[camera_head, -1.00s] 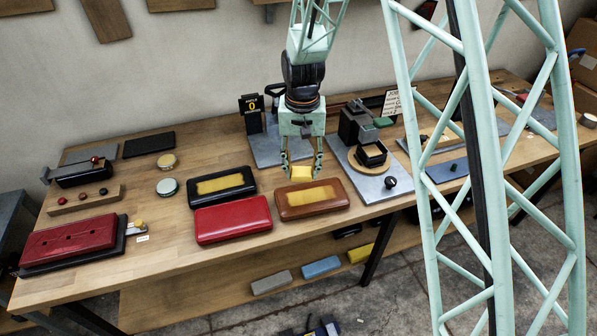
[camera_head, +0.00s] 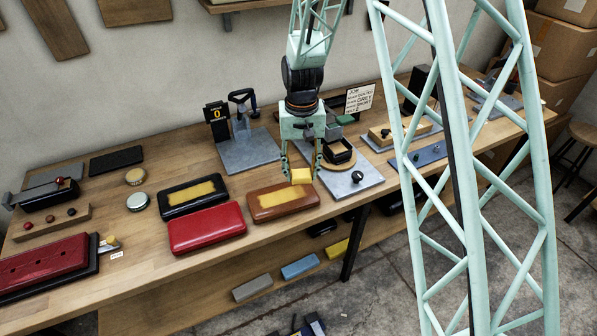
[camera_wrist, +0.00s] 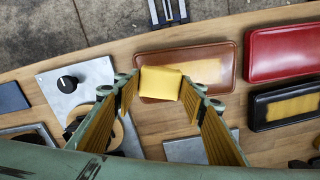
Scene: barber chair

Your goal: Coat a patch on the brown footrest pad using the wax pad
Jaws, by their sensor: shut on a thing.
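The brown footrest pad (camera_head: 268,212) lies on the bench near its front edge, with a yellow coated patch (camera_head: 280,197) along the middle of its top. My gripper (camera_head: 302,166) is shut on the yellow wax pad (camera_head: 301,176), over the back right part of the brown pad. In the wrist view, the wax pad (camera_wrist: 161,83) sits between my fingertips and covers one end of the brown pad (camera_wrist: 226,62). The patch (camera_wrist: 207,70) shows beside it. I cannot tell whether the wax pad touches the brown surface.
Left of the brown pad lie a red pad (camera_head: 207,230) and a black pad (camera_head: 166,206) with a yellow patch. A grey plate with a black knob (camera_head: 357,177) is close on the right. Round tins (camera_head: 137,201) stand farther left.

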